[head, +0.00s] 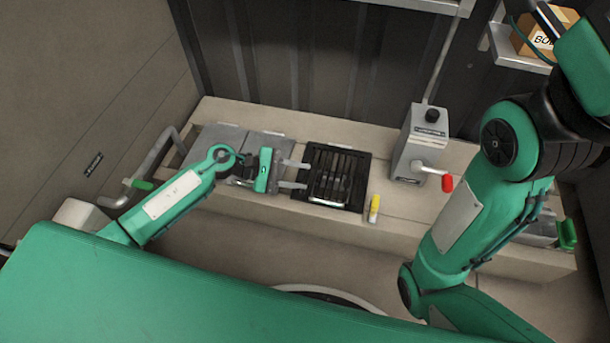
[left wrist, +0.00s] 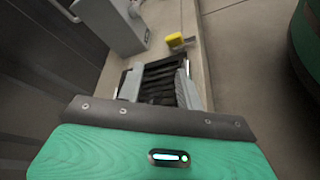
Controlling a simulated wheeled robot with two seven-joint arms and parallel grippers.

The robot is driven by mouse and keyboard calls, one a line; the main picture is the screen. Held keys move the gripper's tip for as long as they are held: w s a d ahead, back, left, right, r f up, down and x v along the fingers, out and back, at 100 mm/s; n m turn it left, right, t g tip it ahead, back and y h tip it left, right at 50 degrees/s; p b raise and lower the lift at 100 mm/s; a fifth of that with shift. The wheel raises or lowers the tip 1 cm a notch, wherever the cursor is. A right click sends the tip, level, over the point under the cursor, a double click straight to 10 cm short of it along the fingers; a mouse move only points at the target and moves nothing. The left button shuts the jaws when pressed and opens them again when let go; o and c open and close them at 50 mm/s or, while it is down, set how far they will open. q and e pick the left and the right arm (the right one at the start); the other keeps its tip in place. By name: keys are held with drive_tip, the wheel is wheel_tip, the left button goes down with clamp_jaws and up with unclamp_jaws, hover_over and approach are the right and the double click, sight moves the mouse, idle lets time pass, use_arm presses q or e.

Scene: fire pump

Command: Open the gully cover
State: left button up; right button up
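The gully cover (head: 324,194) is a black slatted grate set in the top of the pale ledge in the head view. It lies flat or nearly so; whether its edge is raised I cannot tell. My left gripper (head: 304,175) is at the cover's left edge, with its two grey fingers apart and pointing at it. The left wrist view shows the slats of the cover (left wrist: 159,84) beyond and between the open fingers of my left gripper (left wrist: 157,84). Nothing shows held between them. Contact with the cover cannot be told. My right gripper is not in view.
A grey box with a red-tipped lever (head: 425,145) stands right of the cover. A small yellow object (head: 374,208) lies on the ledge close to the cover's right side. A bent pipe handle with a green grip (head: 140,184) is at left. A cardboard box (head: 541,35) sits on a shelf.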

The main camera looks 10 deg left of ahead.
use_arm(q)
drive_tip(key=b+v, duration=0.1)
drive_tip(key=v, duration=0.5)
drive_tip(key=shift+a, duration=0.25)
drive_tip(key=shift+s+r, duration=0.1)
idle(0.3)
drive_tip(key=shift+b, duration=0.45)
